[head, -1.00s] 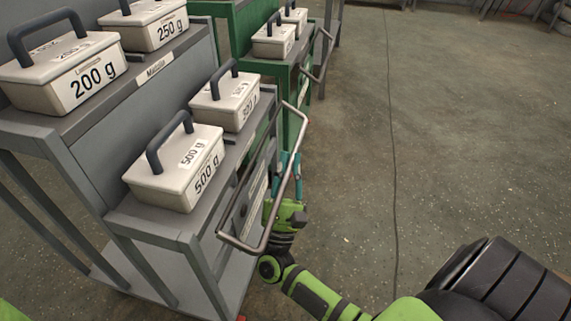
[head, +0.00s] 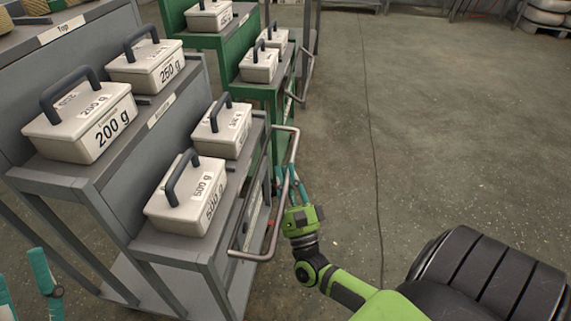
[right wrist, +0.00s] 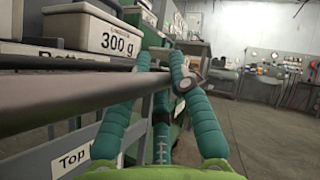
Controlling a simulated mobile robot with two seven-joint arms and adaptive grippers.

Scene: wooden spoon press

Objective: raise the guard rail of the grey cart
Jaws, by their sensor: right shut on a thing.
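The grey cart (head: 191,250) stands at left in the head view, its stepped shelves loaded with white weight boxes. Its guard rail (head: 250,256) is a bent metal bar sticking out from the cart's right side, beside the lower shelf. My right gripper (head: 288,176) has its teal fingers at the rail's outer bar. In the right wrist view, the bar (right wrist: 70,97) runs in from the left to the fingers of my right gripper (right wrist: 164,68), which is shut on it. The fingers partly hide the bar's far part. My left gripper (head: 24,278) shows at the lower left, fingers apart and empty.
A 500 g box (head: 187,192) and a 300 g box (right wrist: 85,27) stand on the lower shelf near the rail. A green cart (head: 222,60) with more boxes stands behind.

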